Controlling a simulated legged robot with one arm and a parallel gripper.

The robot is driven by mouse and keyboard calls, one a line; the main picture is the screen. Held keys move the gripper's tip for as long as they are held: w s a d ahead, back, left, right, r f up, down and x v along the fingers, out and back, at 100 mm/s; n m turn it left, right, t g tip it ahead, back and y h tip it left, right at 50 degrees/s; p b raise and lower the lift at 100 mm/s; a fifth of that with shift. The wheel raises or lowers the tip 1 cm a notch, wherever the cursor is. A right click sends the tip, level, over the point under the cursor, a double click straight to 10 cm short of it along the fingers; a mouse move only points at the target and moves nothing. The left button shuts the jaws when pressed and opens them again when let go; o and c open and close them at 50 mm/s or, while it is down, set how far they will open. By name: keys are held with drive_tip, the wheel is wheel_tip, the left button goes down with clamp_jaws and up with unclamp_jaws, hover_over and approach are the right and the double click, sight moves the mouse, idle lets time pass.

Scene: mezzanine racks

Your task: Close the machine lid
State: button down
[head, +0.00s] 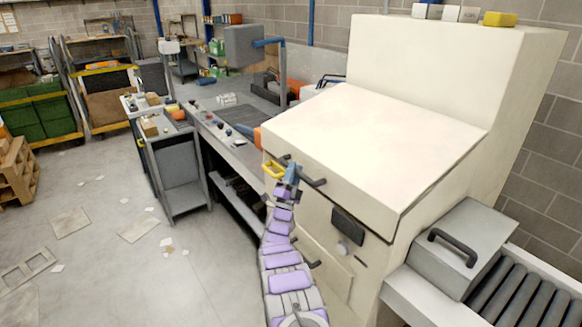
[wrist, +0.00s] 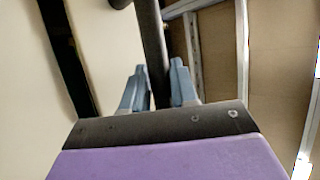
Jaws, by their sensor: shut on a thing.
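The machine (head: 520,80) is a big cream cabinet on the right of the head view. Its lid (head: 375,135) is a broad cream panel sloping down towards the front, with a thin dark line along its right edge. A dark bar handle (head: 312,181) sits at the lid's front edge. My gripper (head: 291,170) is at the left part of this handle. In the wrist view, my gripper's blue-grey fingers (wrist: 157,85) stand on either side of the dark handle bar (wrist: 150,40) and are shut on it. The finger contact is partly hidden by the gripper body.
A grey workbench (head: 225,140) with small parts and a monitor (head: 243,46) stands left of the machine. A roller conveyor (head: 515,295) with a grey hooded box (head: 465,245) is at the lower right. Open floor (head: 110,260) lies to the left, with scattered flat scraps.

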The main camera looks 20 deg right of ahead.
drive_tip(key=shift+d+f, duration=0.3)
drive_tip(key=shift+f, duration=0.45)
drive_tip(key=shift+d+f, duration=0.3)
drive_tip(key=shift+f, duration=0.6)
drive_tip(key=c, duration=1)
unclamp_jaws()
drive_tip(key=shift+o, duration=0.2)
drive_tip(key=p+v, duration=0.2)
drive_tip(key=v, duration=1.5)
drive_tip(key=shift+a+p, duration=0.3)
drive_tip(key=shift+p, duration=0.1)
